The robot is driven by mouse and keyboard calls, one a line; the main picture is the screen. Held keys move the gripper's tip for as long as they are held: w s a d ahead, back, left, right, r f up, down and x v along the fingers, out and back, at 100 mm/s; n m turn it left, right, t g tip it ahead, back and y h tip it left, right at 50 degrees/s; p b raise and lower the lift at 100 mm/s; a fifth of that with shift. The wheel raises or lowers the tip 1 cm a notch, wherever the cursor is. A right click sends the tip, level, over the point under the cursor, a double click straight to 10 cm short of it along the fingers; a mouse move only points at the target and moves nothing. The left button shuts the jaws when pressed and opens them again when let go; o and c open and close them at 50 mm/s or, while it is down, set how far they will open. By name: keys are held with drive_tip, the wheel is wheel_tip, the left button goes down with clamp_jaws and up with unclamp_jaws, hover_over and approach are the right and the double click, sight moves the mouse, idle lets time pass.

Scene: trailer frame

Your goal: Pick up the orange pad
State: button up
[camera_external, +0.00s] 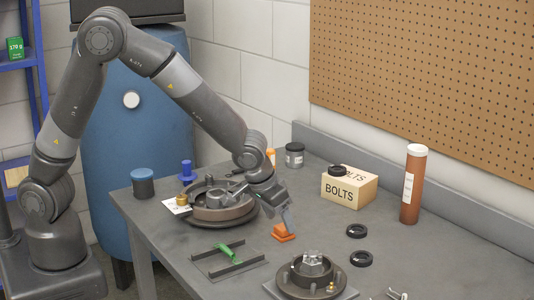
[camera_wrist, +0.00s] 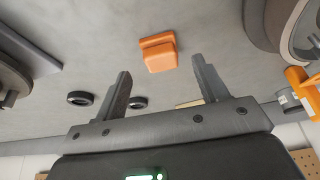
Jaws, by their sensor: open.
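The orange pad (camera_external: 283,237) is a small stepped block lying on the grey workbench, near the middle in the external view. In the wrist view the orange pad (camera_wrist: 158,54) lies ahead of the fingertips, roughly between their lines. My gripper (camera_external: 288,219) reaches down just above the pad in the external view. In the wrist view my gripper (camera_wrist: 161,68) has its two fingers spread wide with nothing between them. A small gap to the pad seems to show, but I cannot tell its exact size.
A round dark housing (camera_external: 222,209) stands left of the pad, and a flanged hub (camera_external: 311,275) stands in front. A tray with a green part (camera_external: 228,251) lies front left. Black rings (camera_external: 357,231), a BOLTS box (camera_external: 349,188) and a brown tube (camera_external: 412,185) stand right.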

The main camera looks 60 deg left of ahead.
sight(282, 227)
drive_tip(key=shift+x, duration=1.6)
drive_tip(key=shift+s+a, duration=0.1)
drive_tip(key=shift+c, duration=0.6)
drive_tip(key=c, duration=0.9)
drive_tip(key=shift+r, duration=0.1)
drive_tip(key=shift+c, duration=0.2)
